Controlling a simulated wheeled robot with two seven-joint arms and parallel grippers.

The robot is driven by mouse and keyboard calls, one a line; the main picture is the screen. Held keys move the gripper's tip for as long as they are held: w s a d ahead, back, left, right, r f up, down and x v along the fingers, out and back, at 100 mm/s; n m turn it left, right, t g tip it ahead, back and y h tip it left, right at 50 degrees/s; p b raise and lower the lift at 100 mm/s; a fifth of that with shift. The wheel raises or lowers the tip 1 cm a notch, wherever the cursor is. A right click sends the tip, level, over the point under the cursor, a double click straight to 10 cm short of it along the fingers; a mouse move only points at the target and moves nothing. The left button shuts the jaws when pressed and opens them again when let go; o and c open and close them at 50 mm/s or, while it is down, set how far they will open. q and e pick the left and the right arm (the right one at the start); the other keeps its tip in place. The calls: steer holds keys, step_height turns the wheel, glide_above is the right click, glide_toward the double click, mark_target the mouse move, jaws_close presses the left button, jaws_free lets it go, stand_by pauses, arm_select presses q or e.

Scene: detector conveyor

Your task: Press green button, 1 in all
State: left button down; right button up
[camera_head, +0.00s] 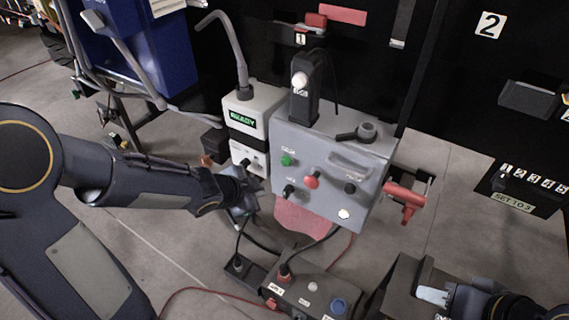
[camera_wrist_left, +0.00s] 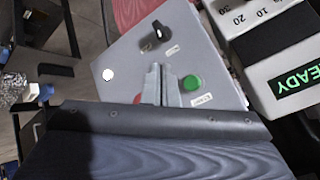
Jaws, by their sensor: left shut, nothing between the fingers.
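The green button (camera_head: 287,160) is on the front of a grey control box, at the upper left of its panel. In the left wrist view the green button (camera_wrist_left: 192,83) shows just right of my left gripper's fingertips (camera_wrist_left: 160,72). My left gripper (camera_head: 245,203) is shut and empty, in front of the box's lower left side in the head view. A gap to the button cannot be judged exactly. My right gripper (camera_head: 432,295) is at the lower right, away from the box; its finger opening is unclear.
The grey box (camera_head: 376,160) also carries a red button (camera_head: 312,180), black knobs and a white button (camera_head: 344,213). A white device with a READY display (camera_head: 243,117) stands to its left. A smaller box (camera_head: 312,290) with a blue button lies below.

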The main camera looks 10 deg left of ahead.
mark_target(285, 162)
arm_select(q)
steer(key=w+d+p, duration=0.2)
steer(key=w+d, duration=0.1)
steer(key=w, duration=0.5)
steer(key=shift+w, duration=0.15)
stand_by(2.0)
steer(key=shift+w+d, duration=0.1)
steer(key=shift+w, duration=0.2)
steer(key=shift+w+d+p, duration=0.15)
steer(key=shift+w+p, duration=0.2)
steer(key=shift+w, duration=0.1)
stand_by(0.7)
steer(key=shift+s, duration=0.1)
steer(key=shift+s+a+b, duration=0.25)
steer(key=shift+s+b, duration=0.2)
steer(key=shift+s, duration=0.3)
steer(key=shift+s, duration=0.1)
